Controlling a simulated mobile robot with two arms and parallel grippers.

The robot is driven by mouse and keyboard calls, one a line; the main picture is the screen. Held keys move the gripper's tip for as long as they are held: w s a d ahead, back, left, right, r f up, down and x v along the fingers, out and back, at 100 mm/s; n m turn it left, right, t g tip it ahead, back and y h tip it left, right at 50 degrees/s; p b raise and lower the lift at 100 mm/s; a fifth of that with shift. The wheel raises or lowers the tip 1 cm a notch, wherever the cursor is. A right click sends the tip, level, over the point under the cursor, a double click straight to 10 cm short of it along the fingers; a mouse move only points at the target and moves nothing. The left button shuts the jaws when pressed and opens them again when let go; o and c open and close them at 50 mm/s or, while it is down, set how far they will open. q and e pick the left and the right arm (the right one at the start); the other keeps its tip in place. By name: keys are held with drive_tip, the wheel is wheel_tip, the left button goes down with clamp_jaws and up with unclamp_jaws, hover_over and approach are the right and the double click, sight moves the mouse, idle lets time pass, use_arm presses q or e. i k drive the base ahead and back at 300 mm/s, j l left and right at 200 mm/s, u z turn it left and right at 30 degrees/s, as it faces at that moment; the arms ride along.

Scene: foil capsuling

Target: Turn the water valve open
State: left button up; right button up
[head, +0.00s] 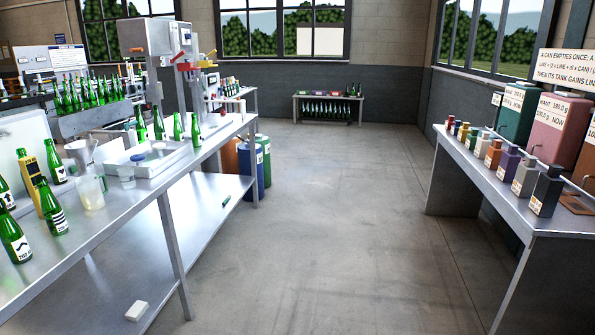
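No part that I can single out as the water valve shows in the head view. A grey machine (150,50) stands at the back left, beyond the long steel bench. On its right side are a red handle (187,67) and a yellow lever-like part (206,64). They are small, and I cannot tell whether either is the water valve or how it is set. Neither of my grippers is in view.
The steel bench (115,225) on the left carries green bottles (58,215), a jug (90,190) and a white tray (160,158). The floor (330,220) between is clear.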

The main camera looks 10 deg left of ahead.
sight(126, 125)
drive_tip(key=i+u, duration=0.15)
drive_tip(key=i, duration=0.6)
drive_tip(key=i+l+u, duration=0.1)
drive_tip(key=i, duration=0.7)
drive_tip(key=i+l+u, duration=0.15)
drive_tip(key=i, duration=0.6)
